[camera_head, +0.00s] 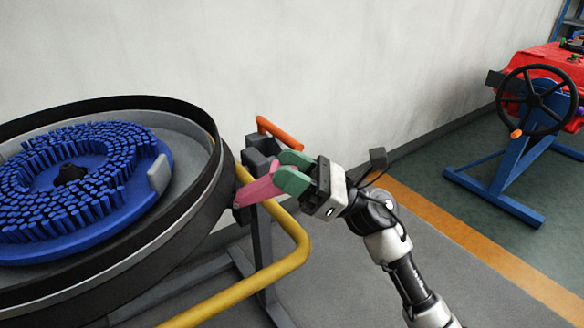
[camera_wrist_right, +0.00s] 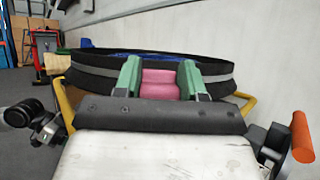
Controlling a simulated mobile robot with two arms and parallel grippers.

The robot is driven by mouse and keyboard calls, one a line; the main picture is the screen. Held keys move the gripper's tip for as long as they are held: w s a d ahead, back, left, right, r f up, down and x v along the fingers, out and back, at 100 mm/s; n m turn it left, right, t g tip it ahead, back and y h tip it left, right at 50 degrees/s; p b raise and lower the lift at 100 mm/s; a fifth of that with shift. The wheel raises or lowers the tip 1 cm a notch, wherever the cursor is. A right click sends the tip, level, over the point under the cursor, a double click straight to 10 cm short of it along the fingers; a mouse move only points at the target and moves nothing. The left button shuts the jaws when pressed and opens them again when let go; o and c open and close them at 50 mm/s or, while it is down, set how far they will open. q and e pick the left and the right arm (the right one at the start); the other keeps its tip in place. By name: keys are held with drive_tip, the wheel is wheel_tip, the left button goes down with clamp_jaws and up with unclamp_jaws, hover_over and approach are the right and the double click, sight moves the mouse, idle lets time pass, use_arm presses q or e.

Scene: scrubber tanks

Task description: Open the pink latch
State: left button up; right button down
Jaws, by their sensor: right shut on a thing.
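The pink latch (camera_head: 258,190) sits at the right side of the round black-rimmed tank (camera_head: 205,205), sticking out toward my right gripper. My right gripper (camera_head: 290,174) has green fingers and is shut on the latch's outer end. In the right wrist view, the latch (camera_wrist_right: 159,84) shows between the two green fingers of the gripper (camera_wrist_right: 160,78), with the tank rim (camera_wrist_right: 232,80) behind it. Part of the latch is hidden by the fingers.
A blue bristle brush disc (camera_head: 70,190) lies in the tank. A yellow rail (camera_head: 290,258) curves below the latch. An orange handle (camera_head: 279,132) stands just behind it. A blue stand with a black handwheel (camera_head: 537,100) is at the far right. The floor between is clear.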

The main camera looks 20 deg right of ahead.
drive_tip(key=shift+f, duration=0.1)
drive_tip(key=c, duration=0.9)
unclamp_jaws()
drive_tip(key=shift+d, duration=0.15)
drive_tip(key=shift+o, duration=1.3)
drive_tip(key=shift+d, duration=0.1)
use_arm(q)
drive_tip(key=shift+d, duration=0.1)
use_arm(e)
drive_tip(key=shift+s+d+f, duration=0.15)
drive_tip(key=shift+d+f, duration=0.15)
use_arm(q)
drive_tip(key=w+r+t, duration=0.1)
drive_tip(key=w+d+r+t+h+b, duration=0.1)
drive_tip(key=r+t, duration=0.1)
drive_tip(key=shift+w+d+r, duration=0.1)
drive_tip(key=shift+w+r, duration=0.05)
drive_tip(key=shift+w, duration=0.1)
use_arm(e)
drive_tip(key=v, duration=0.9)
drive_tip(key=shift+s+d+f, duration=0.15)
drive_tip(key=shift+d+f, duration=0.05)
drive_tip(key=shift+d, duration=0.15)
